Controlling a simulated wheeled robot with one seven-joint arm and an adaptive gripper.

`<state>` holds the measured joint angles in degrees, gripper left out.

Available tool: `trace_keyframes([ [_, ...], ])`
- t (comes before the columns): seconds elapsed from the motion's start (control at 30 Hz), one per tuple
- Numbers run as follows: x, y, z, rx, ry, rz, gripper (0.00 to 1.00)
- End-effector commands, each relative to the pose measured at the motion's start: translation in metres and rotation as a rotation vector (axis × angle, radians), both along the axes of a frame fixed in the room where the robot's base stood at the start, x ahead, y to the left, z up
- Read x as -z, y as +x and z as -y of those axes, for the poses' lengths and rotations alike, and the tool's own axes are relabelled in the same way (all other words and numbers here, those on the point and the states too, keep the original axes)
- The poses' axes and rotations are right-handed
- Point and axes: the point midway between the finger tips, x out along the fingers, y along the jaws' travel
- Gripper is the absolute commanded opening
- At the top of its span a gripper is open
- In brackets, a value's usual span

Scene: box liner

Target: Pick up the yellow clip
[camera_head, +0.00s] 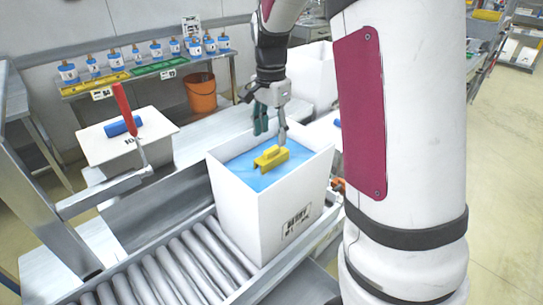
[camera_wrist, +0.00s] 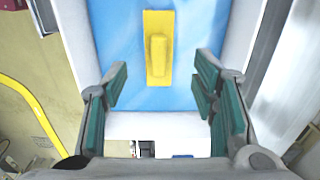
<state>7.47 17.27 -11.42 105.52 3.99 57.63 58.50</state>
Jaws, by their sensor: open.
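The yellow clip (camera_head: 271,157) lies on blue liner (camera_head: 243,170) inside a white box (camera_head: 252,218) on the roller conveyor. In the wrist view the clip (camera_wrist: 158,50) is upright in the picture, a flat yellow plate with a raised bar along its middle. My gripper (camera_head: 270,134) hangs above the box, just above and behind the clip, with its fingers apart and nothing between them. In the wrist view my gripper (camera_wrist: 160,95) shows its green-padded fingers on either side, below the clip in the picture and not touching it.
The box's white walls (camera_wrist: 236,30) rise around the liner. A red-handled lever (camera_head: 127,112) stands at left, near another white box (camera_head: 126,150) with a blue roll (camera_head: 123,126). An orange bucket (camera_head: 201,93) and a table of small bottles stand behind.

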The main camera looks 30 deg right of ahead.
Motion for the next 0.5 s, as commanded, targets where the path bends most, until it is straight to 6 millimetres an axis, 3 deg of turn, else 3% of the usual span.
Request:
trace_keyframes([
  [0.27,0.021,-0.002,0.000,0.000,0.001,-0.003,0.53],
  [0.5,0.054,-0.003,0.002,-0.001,-0.001,-0.003,0.53],
])
